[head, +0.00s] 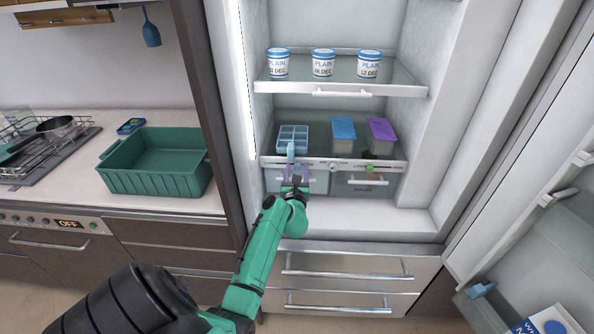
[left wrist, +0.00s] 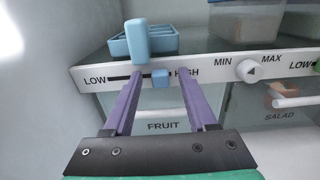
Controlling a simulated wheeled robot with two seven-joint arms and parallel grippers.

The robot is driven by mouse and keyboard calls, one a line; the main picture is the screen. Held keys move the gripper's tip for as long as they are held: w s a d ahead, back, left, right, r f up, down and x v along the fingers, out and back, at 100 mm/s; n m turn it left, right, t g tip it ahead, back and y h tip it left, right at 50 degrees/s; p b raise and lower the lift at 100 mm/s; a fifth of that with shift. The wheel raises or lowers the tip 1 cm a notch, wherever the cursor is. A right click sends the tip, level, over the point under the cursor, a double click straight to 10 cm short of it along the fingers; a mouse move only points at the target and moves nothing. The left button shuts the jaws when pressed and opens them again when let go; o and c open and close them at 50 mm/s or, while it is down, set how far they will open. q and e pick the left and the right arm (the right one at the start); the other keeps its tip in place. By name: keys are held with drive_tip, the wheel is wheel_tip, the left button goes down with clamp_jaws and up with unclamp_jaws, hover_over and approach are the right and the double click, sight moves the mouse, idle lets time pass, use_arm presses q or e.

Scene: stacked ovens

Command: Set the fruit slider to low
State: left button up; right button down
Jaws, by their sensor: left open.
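My left gripper (head: 294,173) is open at the front of the fridge strip. The FRUIT drawer (left wrist: 163,126) is below the strip. My right gripper is not in view.
A light-blue upright block (left wrist: 137,40) stands above the track, before a blue compartment tray (head: 293,134). A MIN-MAX dial (left wrist: 250,71) is to the right, above the SALAD drawer. Lidded boxes (head: 343,129) stand on the shelf. The open fridge door (head: 540,150) is at right.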

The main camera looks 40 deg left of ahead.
use_arm(q)
clamp_jaws()
drive_tip(key=shift+d, duration=0.1)
idle(1.2)
